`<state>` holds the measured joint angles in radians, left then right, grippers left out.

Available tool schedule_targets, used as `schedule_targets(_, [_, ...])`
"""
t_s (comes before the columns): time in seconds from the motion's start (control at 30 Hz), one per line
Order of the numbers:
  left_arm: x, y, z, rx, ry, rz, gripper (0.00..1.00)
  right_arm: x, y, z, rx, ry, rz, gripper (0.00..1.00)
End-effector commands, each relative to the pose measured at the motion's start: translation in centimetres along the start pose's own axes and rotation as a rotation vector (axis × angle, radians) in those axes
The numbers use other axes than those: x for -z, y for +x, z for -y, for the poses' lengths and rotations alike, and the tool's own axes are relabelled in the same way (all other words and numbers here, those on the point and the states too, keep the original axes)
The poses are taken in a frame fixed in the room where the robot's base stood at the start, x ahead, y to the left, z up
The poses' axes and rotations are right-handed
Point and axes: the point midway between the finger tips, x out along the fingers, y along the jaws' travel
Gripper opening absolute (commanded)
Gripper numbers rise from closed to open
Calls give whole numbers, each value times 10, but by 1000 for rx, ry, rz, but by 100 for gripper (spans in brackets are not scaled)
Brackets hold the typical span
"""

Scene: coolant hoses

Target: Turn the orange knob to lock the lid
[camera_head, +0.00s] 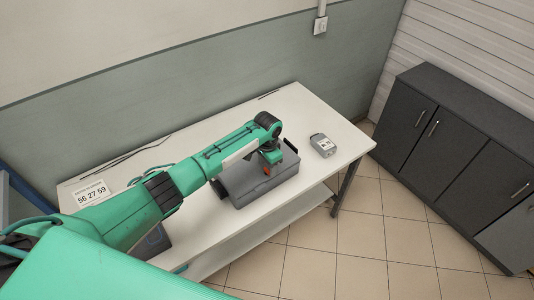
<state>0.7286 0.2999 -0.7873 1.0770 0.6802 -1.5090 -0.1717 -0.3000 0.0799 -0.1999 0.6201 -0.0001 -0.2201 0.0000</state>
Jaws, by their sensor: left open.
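A grey case (240,194) with a closed-looking lid sits on the white table. A small orange spot, which looks like the orange knob (267,170), shows on the case just under my left gripper (270,161). My left arm reaches across from the lower left, and the gripper points down over the case. The gripper is open; its fingers are small here, and I cannot tell whether they touch the knob or stand around it. The arm hides the back left part of the case. My right gripper is not in view.
A small grey device (322,145) stands on the table (312,112) right of the case. A number sign (91,193) and dark cables lie at the left end. Dark cabinets (450,150) stand to the right, beyond tiled floor. The table's right end is mostly clear.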

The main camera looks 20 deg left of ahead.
Motion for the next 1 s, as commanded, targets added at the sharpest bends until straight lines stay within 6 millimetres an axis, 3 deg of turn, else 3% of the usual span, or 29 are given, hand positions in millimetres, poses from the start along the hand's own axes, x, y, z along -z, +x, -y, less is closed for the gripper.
schedule_targets(0.5, [0, -105, 1, 3, 1, -2, 53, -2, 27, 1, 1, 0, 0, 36])
schedule_targets(0.7, [0, -124, 0, 1, -1, -1, 53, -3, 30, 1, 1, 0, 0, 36])
schedule_targets(1.0, [0, -126, 0, 1, -1, 1, 53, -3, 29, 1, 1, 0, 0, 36])
